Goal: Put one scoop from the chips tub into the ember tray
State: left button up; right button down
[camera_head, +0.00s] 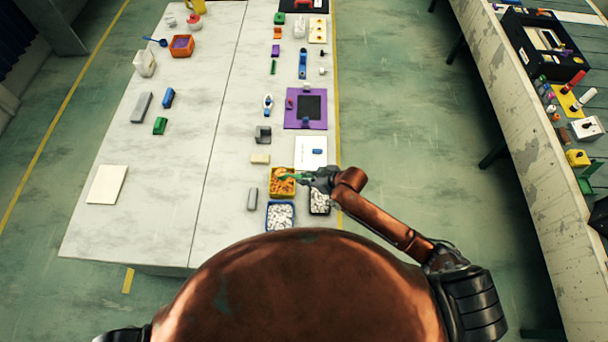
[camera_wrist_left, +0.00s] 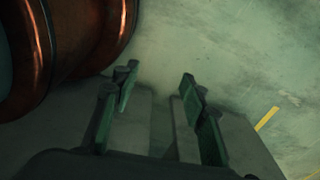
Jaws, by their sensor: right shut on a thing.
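A yellow-orange tub (camera_head: 272,193) with orange chips inside stands near the front right edge of the table. My right gripper (camera_head: 307,179) is just right of it, shut on what looks like a green scoop (camera_head: 289,176). The scoop reaches left over the tub; its tip is too small to tell whether it holds chips. A dark tray (camera_head: 311,212) with pale pieces is partly under the right gripper, and a blue tub (camera_head: 268,226) with white pieces is in front. I cannot tell which is the ember tray.
A white sheet (camera_head: 311,142) with a small blue thing lies behind the tub. The table's front middle is clear. A second table (camera_head: 540,150) stands at the right.

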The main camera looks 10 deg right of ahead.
pick_arm(q)
jog(key=shift+w+d+f+b, duration=0.1)
jog(key=shift+w+f+b, duration=0.25)
jog(key=shift+f+b, duration=0.4)
jog(key=shift+w+f+b, duration=0.35)
jog(key=shift+f+b, duration=0.25)
jog(key=shift+b, duration=0.3)
jog(key=shift+w+d+f+b, duration=0.1)
jog(key=shift+w+f+b, duration=0.25)
jog(key=shift+f+b, duration=0.4)
pick_arm(e)
jog(key=shift+s+d+f+n+t+y, duration=0.15)
jog(key=shift+s+d+t+y, duration=0.25)
jog(key=shift+y, duration=0.2)
jog(key=shift+s+d+n+t+y, duration=0.2)
jog(key=shift+s+t+y, duration=0.1)
jog(key=shift+s+y, duration=0.25)
pick_arm(q)
jog(key=shift+r, duration=0.1)
pick_arm(e)
jog(key=c, duration=2.5)
grip_release()
pick_arm(q)
jog(key=shift+s, duration=0.15)
pick_arm(e)
grip_shut()
